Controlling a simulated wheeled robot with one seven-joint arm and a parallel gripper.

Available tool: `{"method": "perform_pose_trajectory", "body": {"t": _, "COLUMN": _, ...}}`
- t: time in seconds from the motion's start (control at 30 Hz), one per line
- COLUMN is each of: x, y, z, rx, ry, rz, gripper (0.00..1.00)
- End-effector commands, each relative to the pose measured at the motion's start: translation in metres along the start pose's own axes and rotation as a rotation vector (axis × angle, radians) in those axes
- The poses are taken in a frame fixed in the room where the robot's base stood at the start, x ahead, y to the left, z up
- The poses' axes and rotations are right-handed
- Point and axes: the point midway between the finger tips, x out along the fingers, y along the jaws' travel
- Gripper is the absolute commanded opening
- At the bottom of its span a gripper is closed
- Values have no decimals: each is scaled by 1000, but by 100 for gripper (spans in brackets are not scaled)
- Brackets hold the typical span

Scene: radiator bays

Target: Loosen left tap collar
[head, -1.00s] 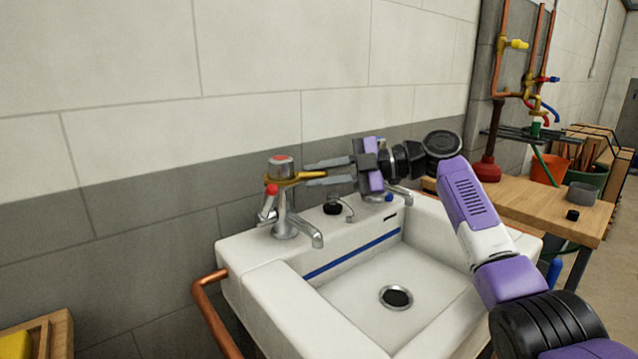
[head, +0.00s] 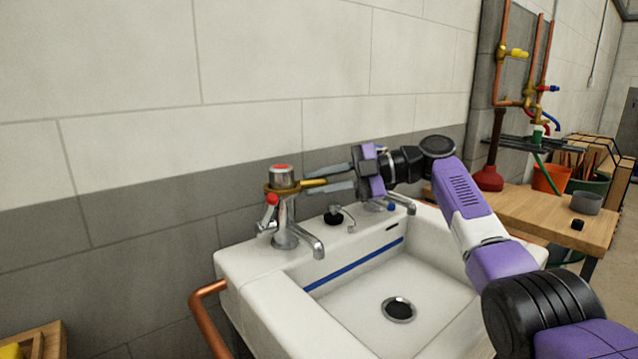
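The left tap (head: 285,235) is chrome with a red-marked top and stands upright on the back left corner of the white sink. A brass-coloured spanner (head: 276,187) sits around the tap's collar, just below its top, with its handle pointing right. The collar itself is mostly hidden by the spanner. My gripper (head: 304,181) comes in from the right, its two grey fingers above and below the handle in the picture. The fingers look spread, with the handle's end between them; whether they touch it is hard to see.
The sink (head: 345,310) is empty. A second tap (head: 402,203) stands behind my gripper, and a black plug (head: 334,217) lies between the taps. The wall is close behind. A copper pipe (head: 207,315) runs at the sink's left, and a wooden bench (head: 540,218) stands at right.

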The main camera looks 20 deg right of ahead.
Motion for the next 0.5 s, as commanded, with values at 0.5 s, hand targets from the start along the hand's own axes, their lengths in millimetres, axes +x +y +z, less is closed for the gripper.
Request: {"method": "perform_pose_trajectory", "body": {"t": 0.5, "x": -8, "y": 1, "z": 0, "rx": 1, "ry": 1, "rz": 1, "gripper": 40}}
